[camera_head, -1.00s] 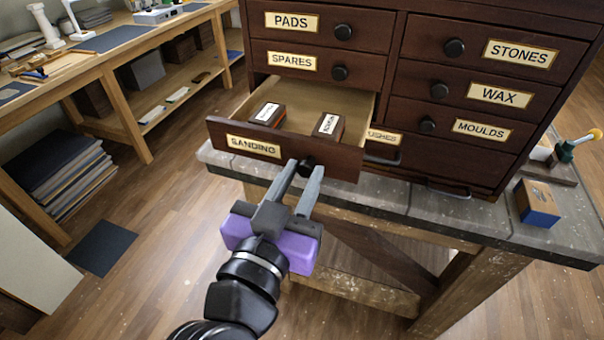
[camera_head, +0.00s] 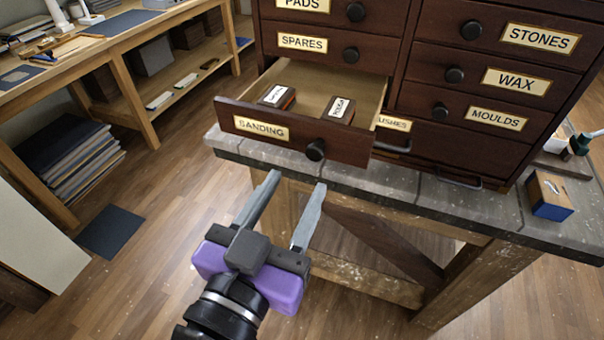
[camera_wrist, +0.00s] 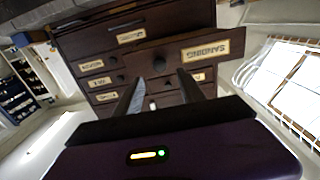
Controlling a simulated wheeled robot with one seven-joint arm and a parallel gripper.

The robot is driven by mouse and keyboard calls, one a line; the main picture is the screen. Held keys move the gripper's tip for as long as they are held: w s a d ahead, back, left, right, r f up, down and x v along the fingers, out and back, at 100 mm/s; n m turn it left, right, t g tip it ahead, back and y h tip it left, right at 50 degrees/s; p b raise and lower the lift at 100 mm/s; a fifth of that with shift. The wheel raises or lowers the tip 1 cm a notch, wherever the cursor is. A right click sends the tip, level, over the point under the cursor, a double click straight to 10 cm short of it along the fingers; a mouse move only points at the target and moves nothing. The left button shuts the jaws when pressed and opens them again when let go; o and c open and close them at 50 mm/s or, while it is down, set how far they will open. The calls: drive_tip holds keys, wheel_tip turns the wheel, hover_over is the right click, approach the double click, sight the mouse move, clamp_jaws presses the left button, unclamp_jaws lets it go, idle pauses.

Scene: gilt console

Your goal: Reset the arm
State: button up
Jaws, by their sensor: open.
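My gripper (camera_head: 295,192) is open and empty, in front of and below the pulled-out SANDING drawer (camera_head: 352,151). Its fingers are apart from the drawer's round black knob (camera_head: 315,150). Two labelled blocks lie in the open drawer, a left one (camera_head: 277,97) and a right one (camera_head: 339,108). In the wrist view the SANDING drawer (camera_wrist: 229,38) appears upside down beyond my fingers (camera_wrist: 162,88), with its knob (camera_wrist: 161,60) in view.
The dark cabinet (camera_head: 452,52) with its other drawers stands on a grey-topped bench (camera_head: 455,203). A blue-and-wood block (camera_head: 549,196) sits at the bench's right. A wooden workbench (camera_head: 112,57) stands at the left. Open floor (camera_head: 165,220) lies left of my arm.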

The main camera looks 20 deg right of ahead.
drive_tip(key=shift+s+a, duration=0.35)
drive_tip(key=shift+s, duration=0.2)
